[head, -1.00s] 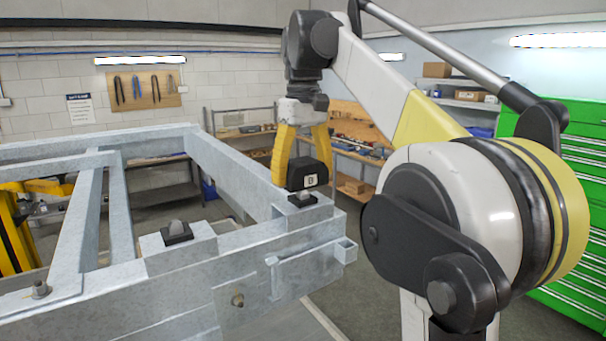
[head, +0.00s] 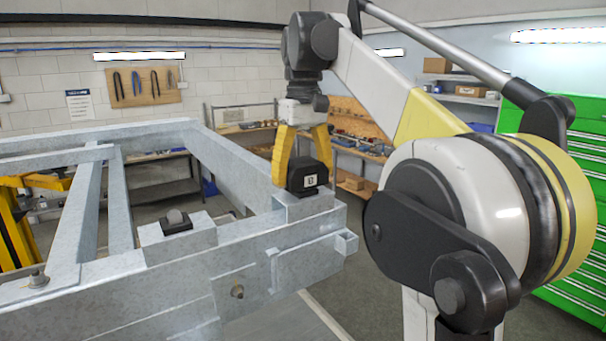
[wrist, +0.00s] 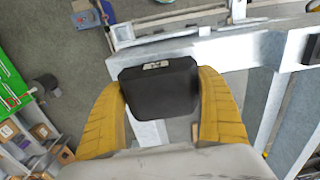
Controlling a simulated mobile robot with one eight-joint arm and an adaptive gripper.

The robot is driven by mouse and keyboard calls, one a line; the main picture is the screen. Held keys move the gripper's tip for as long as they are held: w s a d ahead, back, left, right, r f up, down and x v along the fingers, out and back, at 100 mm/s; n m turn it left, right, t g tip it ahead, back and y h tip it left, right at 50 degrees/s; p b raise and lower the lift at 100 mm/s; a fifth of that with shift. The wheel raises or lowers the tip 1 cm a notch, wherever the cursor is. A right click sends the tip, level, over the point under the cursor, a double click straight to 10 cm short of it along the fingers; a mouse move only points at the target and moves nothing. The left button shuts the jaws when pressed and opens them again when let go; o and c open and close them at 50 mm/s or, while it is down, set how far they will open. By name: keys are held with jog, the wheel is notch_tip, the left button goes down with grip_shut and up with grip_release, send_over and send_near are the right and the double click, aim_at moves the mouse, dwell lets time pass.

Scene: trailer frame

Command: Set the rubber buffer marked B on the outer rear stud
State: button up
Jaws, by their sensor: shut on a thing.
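The black rubber buffer (head: 307,174) carries a small white label marked B, which faces the head camera. My gripper (head: 303,165) has its yellow fingers shut on the buffer's two sides, as the wrist view also shows for the buffer (wrist: 161,88). The buffer sits upright, low over the raised pad (head: 306,204) at the frame's outer corner, and it hides the stud there. From the head view it appears down at the pad, but I cannot tell if it is fully seated.
The galvanised trailer frame (head: 240,262) fills the lower left, with open gaps between its beams. A short square tube (head: 345,242) sticks out at the corner. A green tool cabinet (head: 560,130) and shelves stand behind my arm.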

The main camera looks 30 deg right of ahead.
jog(key=shift+f, duration=0.45)
jog(key=o, duration=1.3)
jog(key=shift+r, duration=0.15)
jog(key=shift+r, duration=3.65)
